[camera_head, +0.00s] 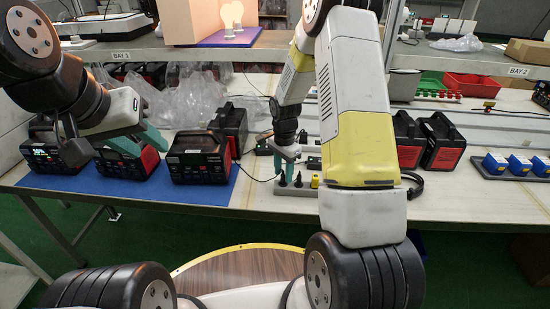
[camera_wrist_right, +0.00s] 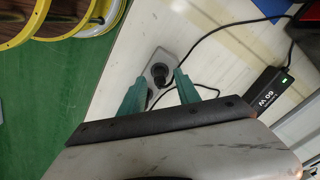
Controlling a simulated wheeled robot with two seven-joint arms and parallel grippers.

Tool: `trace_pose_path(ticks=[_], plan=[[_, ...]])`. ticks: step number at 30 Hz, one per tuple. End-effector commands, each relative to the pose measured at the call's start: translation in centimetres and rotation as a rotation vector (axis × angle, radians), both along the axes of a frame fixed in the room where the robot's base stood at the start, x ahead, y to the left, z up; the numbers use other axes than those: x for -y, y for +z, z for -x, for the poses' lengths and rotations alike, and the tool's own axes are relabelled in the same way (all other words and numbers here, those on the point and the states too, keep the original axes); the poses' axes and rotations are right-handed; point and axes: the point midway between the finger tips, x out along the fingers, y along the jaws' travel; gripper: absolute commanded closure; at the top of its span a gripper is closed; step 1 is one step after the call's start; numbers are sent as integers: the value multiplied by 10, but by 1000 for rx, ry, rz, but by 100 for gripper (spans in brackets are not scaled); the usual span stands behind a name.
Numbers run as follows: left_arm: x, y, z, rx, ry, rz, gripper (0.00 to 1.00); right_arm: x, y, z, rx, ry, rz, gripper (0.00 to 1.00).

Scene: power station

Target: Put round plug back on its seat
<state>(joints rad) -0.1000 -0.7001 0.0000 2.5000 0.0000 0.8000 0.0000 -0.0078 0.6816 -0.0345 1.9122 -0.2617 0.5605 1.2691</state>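A black round plug (camera_wrist_right: 159,71) sits on a light grey block (camera_wrist_right: 162,60) in the right wrist view, with a dark cable running off to the right. My right gripper (camera_wrist_right: 160,80) is open, with its teal fingertips on either side of the plug and visible gaps between. In the head view my right gripper (camera_head: 291,172) points down over a grey block (camera_head: 290,191) with dark upright pieces. Whether the plug is fully seated, I cannot tell. My left gripper (camera_head: 148,146) is at the left, near the black-and-red units; its fingers are apart.
Black-and-red units (camera_head: 198,160) stand on a blue mat (camera_head: 200,197). A black power adapter (camera_wrist_right: 266,92) lies to the right of the plug. Blue boxes (camera_head: 518,165) are at the far right. Clear tabletop (camera_head: 460,205) lies right of my right arm.

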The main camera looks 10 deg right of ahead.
Motion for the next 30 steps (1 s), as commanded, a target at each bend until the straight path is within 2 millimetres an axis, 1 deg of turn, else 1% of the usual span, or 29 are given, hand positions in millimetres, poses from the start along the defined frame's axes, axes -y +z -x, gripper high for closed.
trace_pose_path(ticks=[5,8,18,23,26,29,30], plan=[[0,0,0,0,0,0,61,0,1,0,0,0,0,61],[0,0,0,0,0,0,61,0,8,-1,1,0,0,61],[0,0,0,0,0,0,61,0,62,-1,4,0,0,61],[0,0,0,0,0,0,61,0,80,0,6,6,-1,61],[0,0,0,0,0,0,61,0,100,5,27,44,-8,61],[0,0,0,0,0,0,61,-1,135,17,75,125,-21,61],[0,0,0,0,0,0,61,-2,152,25,100,168,-27,61]])
